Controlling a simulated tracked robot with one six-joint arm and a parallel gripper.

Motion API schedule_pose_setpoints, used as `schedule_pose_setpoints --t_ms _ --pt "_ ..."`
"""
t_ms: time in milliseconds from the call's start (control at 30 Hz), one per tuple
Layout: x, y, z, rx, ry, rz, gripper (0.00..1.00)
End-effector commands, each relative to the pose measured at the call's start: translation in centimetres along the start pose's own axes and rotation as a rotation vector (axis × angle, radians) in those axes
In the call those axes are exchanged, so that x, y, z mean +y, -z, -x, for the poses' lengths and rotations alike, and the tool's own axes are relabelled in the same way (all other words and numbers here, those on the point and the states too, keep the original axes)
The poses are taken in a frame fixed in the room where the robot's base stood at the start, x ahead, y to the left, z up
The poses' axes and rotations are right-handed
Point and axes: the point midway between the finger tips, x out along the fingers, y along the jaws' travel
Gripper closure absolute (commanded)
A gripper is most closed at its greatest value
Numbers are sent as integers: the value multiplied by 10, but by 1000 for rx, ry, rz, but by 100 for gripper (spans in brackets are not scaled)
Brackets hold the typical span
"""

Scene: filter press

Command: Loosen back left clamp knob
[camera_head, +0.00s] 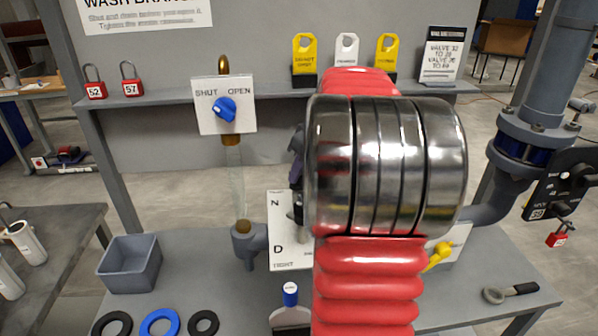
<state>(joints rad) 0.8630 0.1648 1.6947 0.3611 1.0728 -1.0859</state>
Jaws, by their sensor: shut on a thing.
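The back left clamp knob cannot be made out; my arm's red bellows and shiny metal bands cover the middle of the view.
A SHUT/OPEN panel with a blue knob (225,109) stands at the back left. A grey bin (130,264) and several rings lie on the left of the bench. A yellow handle (439,255) is right of my arm. A black-handled tool (510,292) lies at the right.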

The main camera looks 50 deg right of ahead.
Motion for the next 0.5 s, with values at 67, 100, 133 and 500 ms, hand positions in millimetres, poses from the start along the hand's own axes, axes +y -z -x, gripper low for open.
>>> schedule_pose_setpoints --t_ms 67,100,133,500 --pt "0 0 0 0 -3 -6 100" --pt "0 0 0 0 -6 -12 100" --pt "0 0 0 0 -8 -17 100" --pt "-2 0 1 0 -68 -158 100"
